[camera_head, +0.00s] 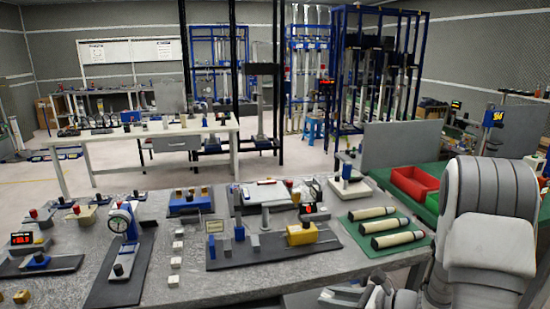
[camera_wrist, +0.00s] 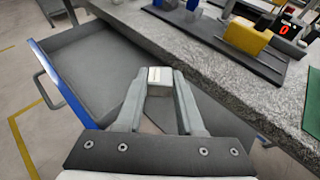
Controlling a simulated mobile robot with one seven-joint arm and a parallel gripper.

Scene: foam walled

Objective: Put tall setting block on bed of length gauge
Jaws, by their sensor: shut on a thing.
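My gripper (camera_wrist: 160,88) is shut on a pale grey-white block (camera_wrist: 160,76), which I take to be the tall setting block. Its top face shows between the fingertips; its lower part is hidden. In the head view my gripper (camera_head: 362,294) is low at the bottom edge, off the table's front edge, and the block cannot be made out. A long dark bed (camera_head: 275,249) on the table carries blue, grey and yellow pieces and may be the length gauge. It also shows in the wrist view (camera_wrist: 215,36), up and to the right of my gripper, with a yellow block (camera_wrist: 246,37).
The speckled table (camera_head: 225,285) has a dial gauge (camera_head: 121,222), several small white blocks (camera_head: 177,247) and cream cylinders (camera_head: 397,239) on a green mat.

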